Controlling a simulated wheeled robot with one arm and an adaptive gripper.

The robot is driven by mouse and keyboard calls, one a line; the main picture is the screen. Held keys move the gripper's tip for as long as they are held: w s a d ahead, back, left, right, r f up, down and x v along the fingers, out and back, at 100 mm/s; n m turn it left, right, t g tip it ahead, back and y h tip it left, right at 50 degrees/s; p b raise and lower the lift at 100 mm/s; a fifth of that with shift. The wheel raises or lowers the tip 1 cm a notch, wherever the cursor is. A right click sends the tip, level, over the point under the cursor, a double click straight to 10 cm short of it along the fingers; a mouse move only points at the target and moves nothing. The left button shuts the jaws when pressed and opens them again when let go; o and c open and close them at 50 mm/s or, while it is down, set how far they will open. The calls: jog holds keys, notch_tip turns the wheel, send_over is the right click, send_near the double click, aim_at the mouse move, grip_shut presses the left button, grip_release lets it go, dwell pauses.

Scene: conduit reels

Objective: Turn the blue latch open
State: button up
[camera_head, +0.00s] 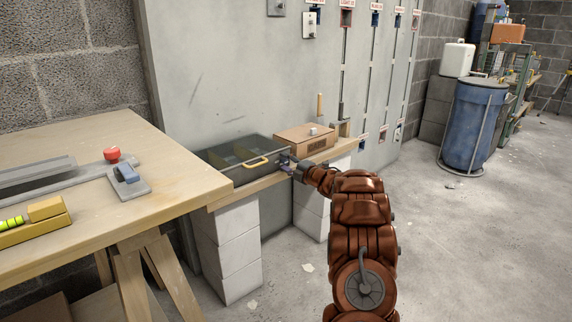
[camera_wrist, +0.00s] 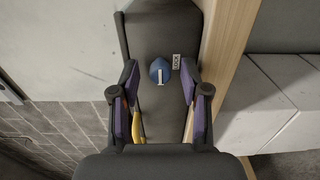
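The blue latch (camera_wrist: 160,72) is a small round knob with a white mark, set on the dark face of a case, with a small label (camera_wrist: 177,62) next to it. In the head view the dark case (camera_head: 223,147) has open compartments and a yellow handle (camera_head: 256,162), and stands on a wooden shelf. The handle also shows in the wrist view (camera_wrist: 139,124). My gripper (camera_wrist: 159,76) is open, its two purple-padded fingers on either side of the latch with gaps visible. In the head view my gripper (camera_head: 287,165) is at the case's right end; the latch is hard to make out there.
A brown box (camera_head: 300,139) stands on the shelf (camera_head: 250,187) right beside the case. The grey wall panel (camera_head: 220,80) rises close behind. A wooden workbench (camera_head: 120,205) is at the left, and a blue barrel (camera_head: 470,125) stands far right.

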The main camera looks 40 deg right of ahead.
jog(key=shift+s, duration=0.1)
jog(key=s, duration=1.2)
jog(key=shift+a, duration=0.15)
jog(key=shift+w, duration=0.1)
